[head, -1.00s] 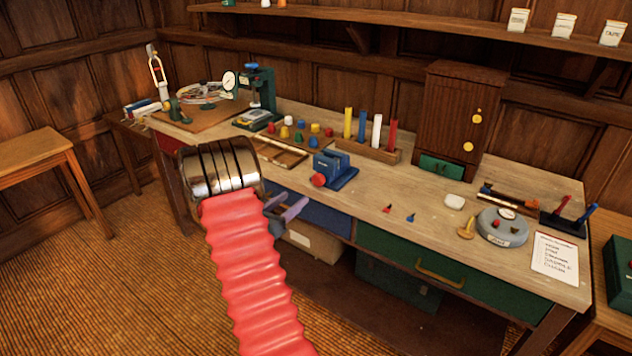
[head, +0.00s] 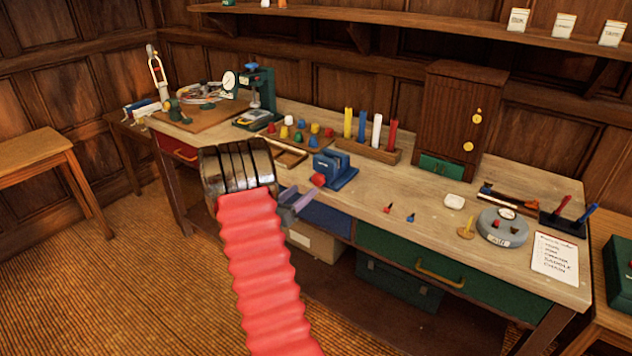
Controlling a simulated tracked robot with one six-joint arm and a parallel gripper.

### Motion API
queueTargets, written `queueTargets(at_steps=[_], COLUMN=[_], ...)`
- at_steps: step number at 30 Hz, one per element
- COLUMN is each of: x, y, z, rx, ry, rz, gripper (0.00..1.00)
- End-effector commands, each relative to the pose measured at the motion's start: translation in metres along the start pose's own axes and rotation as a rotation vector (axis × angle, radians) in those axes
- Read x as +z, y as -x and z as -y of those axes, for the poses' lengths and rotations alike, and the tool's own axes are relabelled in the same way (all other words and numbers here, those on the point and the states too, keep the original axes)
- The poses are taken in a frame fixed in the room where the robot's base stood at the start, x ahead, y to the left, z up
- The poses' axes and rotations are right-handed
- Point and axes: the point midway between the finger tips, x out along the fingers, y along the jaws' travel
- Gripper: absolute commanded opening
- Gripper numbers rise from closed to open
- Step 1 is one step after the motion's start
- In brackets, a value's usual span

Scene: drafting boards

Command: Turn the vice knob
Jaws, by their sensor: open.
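The blue vice (head: 338,170) stands near the front edge of the workbench, left of its middle. Its red knob (head: 318,180) is on the vice's front left side, over the bench edge. My gripper (head: 302,197) is open, with its grey-purple fingers pointing toward the knob from the lower left. The fingertips look close to the knob and a little below it. I cannot tell whether they touch it. My ribbed red arm cover and metal wrist hide part of the bench front.
Colored pieces (head: 300,128) and a rack of colored sticks (head: 372,150) stand behind the vice. A shallow wooden tray (head: 288,157) lies left of it. Small red-and-blue parts (head: 410,218) lie to the right. A green drawer (head: 450,275) is below.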

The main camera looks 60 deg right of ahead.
Motion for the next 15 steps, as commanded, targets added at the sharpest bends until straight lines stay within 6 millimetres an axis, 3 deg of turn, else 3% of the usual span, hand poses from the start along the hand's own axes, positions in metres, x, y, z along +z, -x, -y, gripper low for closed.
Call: queueTargets(at_steps=[15], x=[0.0], y=[-0.077], z=[0.001], rx=[-0.002], ry=[0.0], rz=[0.0], gripper=[0.55])
